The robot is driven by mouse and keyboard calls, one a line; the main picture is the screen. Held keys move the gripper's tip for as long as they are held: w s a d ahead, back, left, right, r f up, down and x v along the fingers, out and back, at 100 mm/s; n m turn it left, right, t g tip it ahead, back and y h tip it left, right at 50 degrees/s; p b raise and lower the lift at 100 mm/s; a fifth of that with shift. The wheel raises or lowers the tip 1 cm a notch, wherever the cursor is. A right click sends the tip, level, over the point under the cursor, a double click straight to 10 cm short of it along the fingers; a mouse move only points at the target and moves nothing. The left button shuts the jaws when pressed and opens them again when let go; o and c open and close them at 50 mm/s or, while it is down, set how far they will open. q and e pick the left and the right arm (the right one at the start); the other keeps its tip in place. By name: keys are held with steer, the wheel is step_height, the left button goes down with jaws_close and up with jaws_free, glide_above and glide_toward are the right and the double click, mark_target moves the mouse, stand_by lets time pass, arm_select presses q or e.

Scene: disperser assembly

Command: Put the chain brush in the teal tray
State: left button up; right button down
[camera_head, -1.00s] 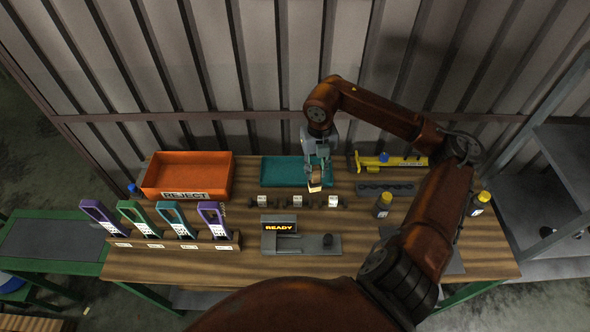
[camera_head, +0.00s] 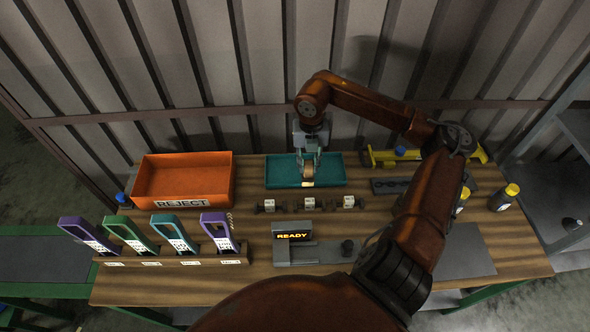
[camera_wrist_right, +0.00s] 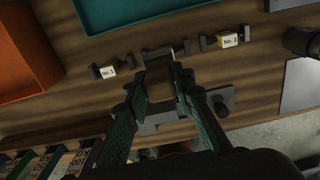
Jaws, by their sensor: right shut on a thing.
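The teal tray (camera_head: 278,172) sits at the back middle of the wooden table. My right gripper (camera_head: 308,166) is shut on the chain brush (camera_head: 308,175), a small brownish piece with a pale lower end. In the head view they overlap the middle of the tray; the brush's height above it is hard to tell. In the right wrist view, the brush (camera_wrist_right: 160,84) is between the fingers of the gripper (camera_wrist_right: 165,90), and the tray (camera_wrist_right: 105,18) shows beyond at the top left. My left gripper is not in view.
An orange reject bin (camera_head: 183,180) stands left of the tray. Small numbered holders (camera_head: 308,204) line up in front of it. A yellow tool (camera_head: 382,157) lies to the right. A station with a READY display (camera_head: 292,237) and several coloured handled tags (camera_head: 172,234) are nearer the front.

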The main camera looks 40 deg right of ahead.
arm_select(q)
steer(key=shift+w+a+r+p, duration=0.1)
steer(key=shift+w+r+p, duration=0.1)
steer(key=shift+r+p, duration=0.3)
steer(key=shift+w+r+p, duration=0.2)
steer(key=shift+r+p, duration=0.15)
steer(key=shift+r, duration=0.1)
arm_select(e)
steer(key=w+d+f, duration=0.1)
steer(key=w+f, duration=1.1)
steer(key=w, duration=0.1)
steer(key=shift+f, duration=0.3)
steer(key=shift+d, duration=0.1)
steer(key=shift+f, duration=0.2)
steer(key=c, duration=1.7)
jaws_free()
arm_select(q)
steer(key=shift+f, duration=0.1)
arm_select(e)
steer(key=shift+o, duration=0.2)
